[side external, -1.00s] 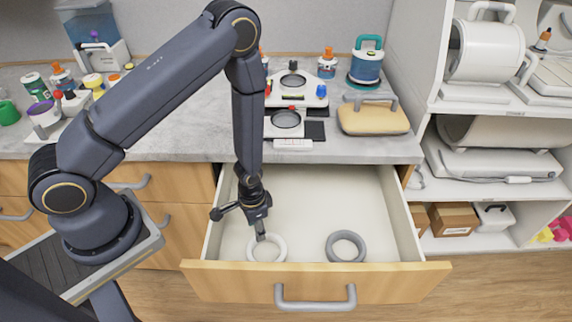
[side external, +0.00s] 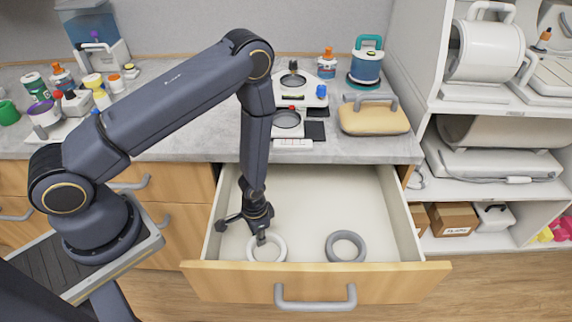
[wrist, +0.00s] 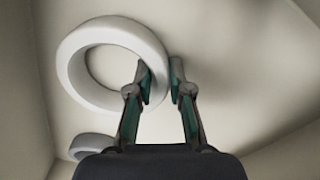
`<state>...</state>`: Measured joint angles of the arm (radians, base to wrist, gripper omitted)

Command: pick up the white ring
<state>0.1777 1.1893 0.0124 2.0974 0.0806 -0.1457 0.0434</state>
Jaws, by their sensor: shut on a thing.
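The white ring (side external: 282,250) lies at the front left of the open drawer, apparently on its floor. In the wrist view my gripper (wrist: 160,72) is shut on the white ring (wrist: 73,68), with one finger inside the hole and the other outside the band. The fingers hide part of the ring's band in the side view.
A grey ring (side external: 332,249) lies to the right in the same drawer; it also shows in the wrist view (wrist: 88,143). The drawer's wooden front (side external: 220,282) stands close to the white ring. The drawer's back is clear. The counter above holds several items.

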